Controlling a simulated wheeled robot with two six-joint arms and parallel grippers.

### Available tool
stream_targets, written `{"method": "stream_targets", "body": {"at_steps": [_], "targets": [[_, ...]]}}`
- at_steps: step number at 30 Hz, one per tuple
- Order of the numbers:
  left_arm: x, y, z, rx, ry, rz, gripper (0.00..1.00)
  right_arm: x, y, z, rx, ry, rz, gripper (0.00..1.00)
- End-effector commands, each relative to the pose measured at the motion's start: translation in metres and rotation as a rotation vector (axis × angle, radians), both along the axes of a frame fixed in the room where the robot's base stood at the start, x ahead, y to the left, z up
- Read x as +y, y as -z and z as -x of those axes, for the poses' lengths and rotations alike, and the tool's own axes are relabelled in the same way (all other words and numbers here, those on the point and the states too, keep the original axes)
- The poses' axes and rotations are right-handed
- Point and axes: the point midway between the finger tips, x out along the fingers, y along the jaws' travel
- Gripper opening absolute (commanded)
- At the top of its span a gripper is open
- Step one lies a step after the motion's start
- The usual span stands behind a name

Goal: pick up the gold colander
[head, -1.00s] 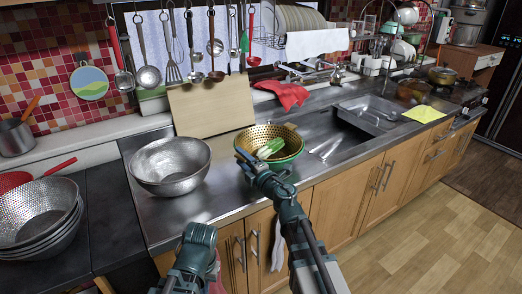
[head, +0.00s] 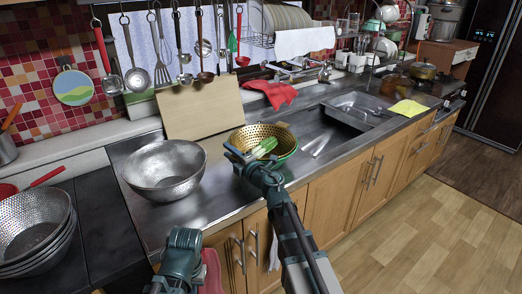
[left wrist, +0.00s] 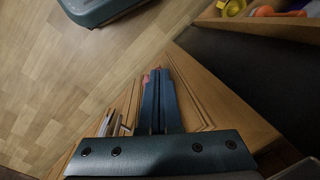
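The gold colander (head: 238,141) stands on the steel counter, left of the sink. It has a perforated gold inside, a green lower outside and a pale green item (head: 264,147) in it. My right gripper (head: 234,155) is at its near left rim and hides part of that side. I cannot tell whether it touches the rim or whether its fingers are open. My left gripper (left wrist: 158,100) points down beside the wooden cabinet fronts, away from the colander. Its fingers lie close together with nothing visible between them. In the head view only my left forearm end shows, low in the picture.
A silver bowl (head: 165,170) stands left of the colander, and stacked metal bowls (head: 35,230) at far left. A cutting board (head: 200,105) leans behind. A red cloth (head: 272,94), the sink (head: 345,120) and a yellow cloth (head: 407,108) lie right. Utensils hang above.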

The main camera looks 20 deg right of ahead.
Motion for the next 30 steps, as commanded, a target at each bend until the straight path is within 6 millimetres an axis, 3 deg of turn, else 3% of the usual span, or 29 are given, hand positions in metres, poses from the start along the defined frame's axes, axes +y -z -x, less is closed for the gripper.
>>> {"method": "stream_targets", "body": {"at_steps": [1,5,30], "targets": [[0.0001,0.0,0.0,0.0,0.0,0.0,0.0,0.0002,0.0,0.0001,0.0,0.0,0.0,0.22],[0.0001,0.0,0.0,0.0,0.0,0.0,0.0,0.0002,0.0,0.0001,0.0,0.0,0.0,0.0],[0.0001,0.0,0.0,0.0,0.0,0.0,0.0,0.0001,0.0001,0.0002,0.0,0.0,0.0,0.0]]}}
